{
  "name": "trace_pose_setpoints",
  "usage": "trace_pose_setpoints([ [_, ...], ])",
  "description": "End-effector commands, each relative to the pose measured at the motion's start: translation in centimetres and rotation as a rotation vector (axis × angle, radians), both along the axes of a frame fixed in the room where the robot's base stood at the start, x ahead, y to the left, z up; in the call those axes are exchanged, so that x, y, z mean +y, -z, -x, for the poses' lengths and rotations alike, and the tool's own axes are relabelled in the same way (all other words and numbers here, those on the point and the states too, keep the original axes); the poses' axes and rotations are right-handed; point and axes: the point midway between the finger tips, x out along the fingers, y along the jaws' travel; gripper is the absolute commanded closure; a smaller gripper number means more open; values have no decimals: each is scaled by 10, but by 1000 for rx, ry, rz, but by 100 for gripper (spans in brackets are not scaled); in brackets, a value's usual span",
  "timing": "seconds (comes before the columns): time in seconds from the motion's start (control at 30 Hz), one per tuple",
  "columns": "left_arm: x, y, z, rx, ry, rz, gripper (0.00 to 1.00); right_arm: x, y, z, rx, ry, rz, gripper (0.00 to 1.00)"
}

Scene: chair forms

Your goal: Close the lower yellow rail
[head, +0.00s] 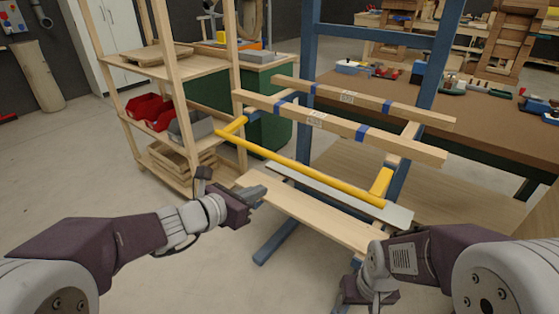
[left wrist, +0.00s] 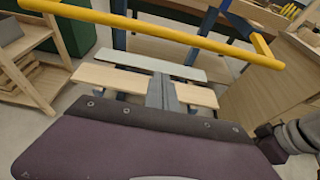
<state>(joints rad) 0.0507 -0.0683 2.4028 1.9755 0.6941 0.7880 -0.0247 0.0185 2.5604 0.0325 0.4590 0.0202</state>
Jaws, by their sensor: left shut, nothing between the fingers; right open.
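The lower yellow rail (head: 300,168) is a long bar carried on two short yellow side arms, one at each end, and stands out from the blue frame (head: 308,50) toward me. In the left wrist view the rail (left wrist: 150,31) crosses the top of the picture. My left gripper (head: 258,193) is shut and empty, on the near side of the rail, below its left half and apart from it. Its closed fingers (left wrist: 160,94) point toward the boards under the rail. My right gripper (head: 345,297) is open and low at the bottom edge, partly cut off.
Two wooden beams with blue bands (head: 325,119) sit on the frame above the rail. A wooden board (head: 310,213) and a pale board (head: 310,187) lie below. A wooden shelf (head: 170,72) with red bins (head: 148,108) stands left. A workbench (head: 490,115) stands behind.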

Motion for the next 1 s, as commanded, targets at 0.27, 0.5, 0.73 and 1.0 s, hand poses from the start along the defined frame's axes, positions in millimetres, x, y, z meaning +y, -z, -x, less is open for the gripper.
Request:
trace_pose_setpoints([
  [0.27,-18,17,-22,2,5,1,100,0,16,0,0,0,0,38],
  [0.5,-47,35,-63,2,4,0,100,0,31,0,0,0,0,38],
  [0.73,-55,8,-77,-3,0,-1,100,0,15,0,-1,0,0,38],
  [1.0,-55,-4,-77,0,-2,-2,100,0,10,0,0,0,0,38],
])
